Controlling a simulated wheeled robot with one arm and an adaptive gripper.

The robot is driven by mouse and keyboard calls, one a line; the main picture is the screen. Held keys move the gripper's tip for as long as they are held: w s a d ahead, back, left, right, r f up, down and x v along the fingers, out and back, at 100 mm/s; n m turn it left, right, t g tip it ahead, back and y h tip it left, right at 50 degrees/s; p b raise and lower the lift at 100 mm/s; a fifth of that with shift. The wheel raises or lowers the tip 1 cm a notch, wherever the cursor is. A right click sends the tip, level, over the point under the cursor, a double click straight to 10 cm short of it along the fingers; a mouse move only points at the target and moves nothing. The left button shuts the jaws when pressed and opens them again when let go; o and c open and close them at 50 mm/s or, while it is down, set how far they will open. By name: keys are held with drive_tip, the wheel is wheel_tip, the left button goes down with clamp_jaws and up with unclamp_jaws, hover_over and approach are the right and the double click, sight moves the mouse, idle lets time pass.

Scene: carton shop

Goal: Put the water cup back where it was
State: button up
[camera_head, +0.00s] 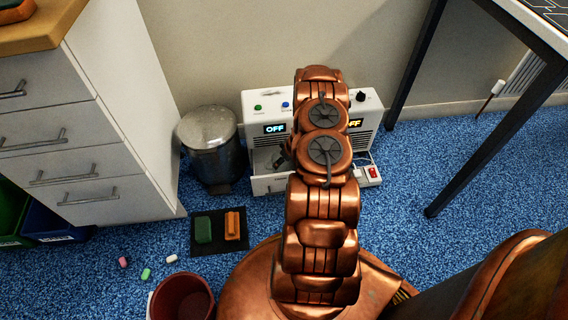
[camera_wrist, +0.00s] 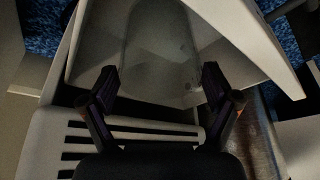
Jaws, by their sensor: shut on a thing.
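My gripper (camera_wrist: 160,84) is in the wrist view, with its two dark fingers standing well apart. Between and beyond them is a see-through, greyish shape that looks like the water cup (camera_wrist: 160,45); its edges are faint. The fingers are shut on its sides. The cup is over or inside a pale, open tray-like part (camera_wrist: 255,45) of the white machine; I cannot tell whether it touches the bottom. In the head view my gripper (camera_head: 286,152) is mostly hidden behind my arm, at the front of the white machine (camera_head: 259,175).
The white machine has "OFF" displays and a red switch (camera_head: 373,171). A metal bin (camera_head: 211,150) stands left of it. A black mat (camera_head: 218,246) holds a green and an orange block. A red bucket (camera_head: 182,297), drawers (camera_head: 70,140) and a table leg (camera_head: 490,140) are nearby.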

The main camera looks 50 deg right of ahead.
drive_tip(key=shift+f, duration=1)
drive_tip(key=shift+f, duration=0.1)
drive_tip(key=o, duration=1.5)
